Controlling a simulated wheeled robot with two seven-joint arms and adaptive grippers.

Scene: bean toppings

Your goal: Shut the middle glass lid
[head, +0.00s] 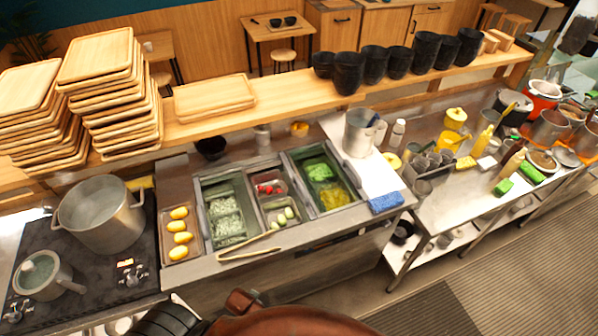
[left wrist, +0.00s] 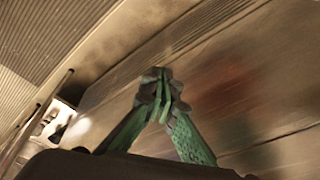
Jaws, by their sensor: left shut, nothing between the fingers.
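The topping counter has three wells side by side in the head view. The middle well (head: 263,204) shows a tray of red pieces (head: 269,188) at the back and pale green pieces (head: 280,216) in front. I cannot make out its glass lid clearly, nor tell its position. The left well (head: 203,222) holds pale chopped toppings, and the right well (head: 294,163) holds green and yellow ones. My left gripper (left wrist: 163,88) shows in the left wrist view, its green fingers together and empty, with blurred panels behind. My right gripper is in neither view.
Wooden tongs (head: 249,254) lie on the counter's front edge. A tray of yellow items (head: 180,232) and a large pot (head: 100,214) stand left of the wells. A metal pot (head: 359,133) and blue sponge (head: 386,203) are on the right. A shelf (head: 290,97) runs behind.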

